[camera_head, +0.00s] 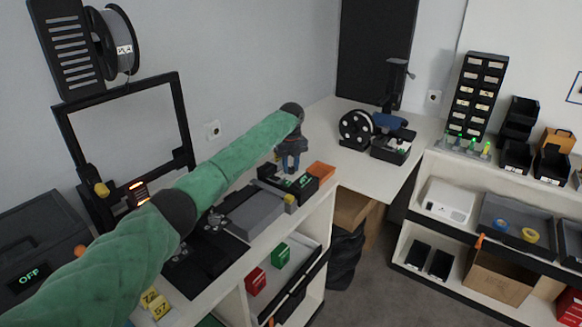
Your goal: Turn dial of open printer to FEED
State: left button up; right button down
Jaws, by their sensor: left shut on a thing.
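The open-frame printer (183,118) stands on the bench at the left, a black upright frame with a spool above it. A small yellow knob (101,189) sits on the frame's left post; its setting is too small to read. A glowing orange-red part (138,188) shows inside the frame, partly behind my arm. My green left arm reaches past this printer to the bench's far end. My left gripper (291,166) points down there, well away from the yellow knob, above a small black device (268,172) with a green display. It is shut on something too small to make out. My right gripper is not in view.
A dark closed machine (40,245) with an OFF display stands at the lower left. A grey box (252,215) and an orange block (321,170) lie on the bench near my left gripper. Shelves (470,235) with bins stand at the right.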

aim_at(291, 168)
pick_arm(q)
jog(key=shift+r, duration=0.1)
dwell(0.3)
jog(key=o, duration=1)
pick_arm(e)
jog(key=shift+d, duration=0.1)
pick_arm(q)
jog(key=shift+r, duration=0.1)
notch_tip(291, 168, up, 8)
jog(key=b, duration=0.2)
jog(key=shift+f+b, duration=0.25)
jog(key=shift+b, duration=0.05)
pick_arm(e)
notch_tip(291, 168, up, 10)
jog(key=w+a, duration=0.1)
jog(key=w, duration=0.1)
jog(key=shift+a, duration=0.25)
pick_arm(q)
jog(key=shift+w, duration=0.1)
